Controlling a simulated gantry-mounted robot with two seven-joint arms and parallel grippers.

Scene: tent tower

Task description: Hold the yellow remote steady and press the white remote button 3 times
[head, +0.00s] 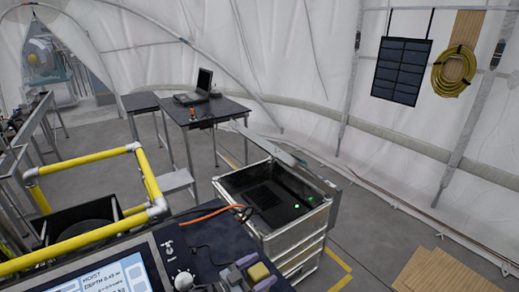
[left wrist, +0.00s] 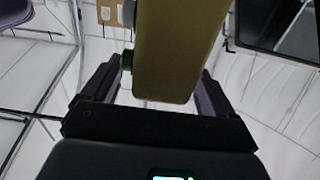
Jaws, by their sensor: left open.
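The yellow remote (head: 258,271) is at the bottom edge of the head view, over the dark console top. In the left wrist view the remote (left wrist: 175,55) is a large dull-yellow block between my left gripper's two fingers. My left gripper (head: 246,274) is open around it, with a visible gap on the near side; whether a finger touches it is unclear. A grey knob (left wrist: 129,13) and a dark green one (left wrist: 126,60) stick out from the remote's left side. I cannot tell a white button on it. My right gripper is not in view.
A console with a lit screen (head: 105,278) is at lower left, with an orange cable (head: 200,216) on its dark top. Yellow railing (head: 85,158) stands left. A metal-framed crate (head: 300,226) is behind the console. A laptop table (head: 225,108) stands farther back.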

